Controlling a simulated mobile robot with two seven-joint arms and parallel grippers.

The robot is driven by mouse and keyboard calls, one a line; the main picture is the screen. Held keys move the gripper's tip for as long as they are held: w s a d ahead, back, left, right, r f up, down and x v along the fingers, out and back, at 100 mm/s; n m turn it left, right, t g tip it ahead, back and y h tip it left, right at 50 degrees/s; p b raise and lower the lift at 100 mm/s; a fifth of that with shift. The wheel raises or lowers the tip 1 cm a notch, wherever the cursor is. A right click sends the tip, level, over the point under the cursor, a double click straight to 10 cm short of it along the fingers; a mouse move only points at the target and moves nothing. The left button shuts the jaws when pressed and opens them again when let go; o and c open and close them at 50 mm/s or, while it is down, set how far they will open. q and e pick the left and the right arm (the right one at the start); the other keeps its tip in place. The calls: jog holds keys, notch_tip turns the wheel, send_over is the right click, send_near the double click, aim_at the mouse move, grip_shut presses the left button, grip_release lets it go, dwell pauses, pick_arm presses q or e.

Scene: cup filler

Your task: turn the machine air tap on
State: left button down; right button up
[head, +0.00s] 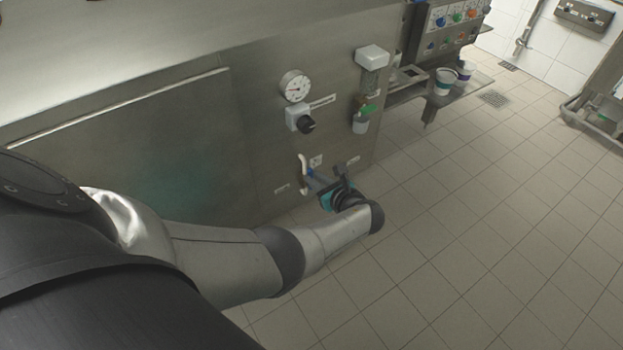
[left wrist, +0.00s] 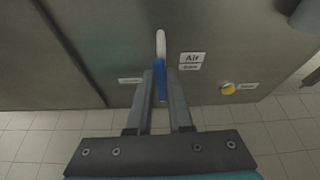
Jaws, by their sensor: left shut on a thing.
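The air tap has a blue lever (head: 310,172), below a white curved piece (head: 303,164) on the machine's steel front panel. In the left wrist view the lever (left wrist: 160,80) points down from the white piece (left wrist: 161,43), beside a label (left wrist: 192,57) reading "Air". My left gripper (head: 315,182) reaches the lever low on the panel. In the left wrist view its two fingers (left wrist: 160,88) lie on either side of the blue lever and are shut on it. The lever's lower end is partly hidden between the fingers. My right gripper is out of view.
A pressure gauge (head: 295,86), a black knob (head: 307,124) and a filter unit (head: 362,120) are on the panel above. A yellow button (left wrist: 229,89) is right of the tap. Cups (head: 445,82) stand on a shelf farther right. The tiled floor (head: 470,220) is clear.

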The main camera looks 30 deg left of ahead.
pick_arm(q)
jog(key=shift+w+m, duration=0.25)
jog(key=shift+m, duration=0.05)
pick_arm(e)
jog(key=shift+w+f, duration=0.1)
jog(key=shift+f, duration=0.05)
pick_arm(q)
jog(key=shift+d+g, duration=0.1)
jog(key=shift+g, duration=0.2)
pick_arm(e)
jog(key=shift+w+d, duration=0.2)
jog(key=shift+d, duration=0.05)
pick_arm(q)
jog(key=c, duration=0.8)
grip_release()
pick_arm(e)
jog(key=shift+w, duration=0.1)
pick_arm(q)
jog(key=shift+s, duration=0.1)
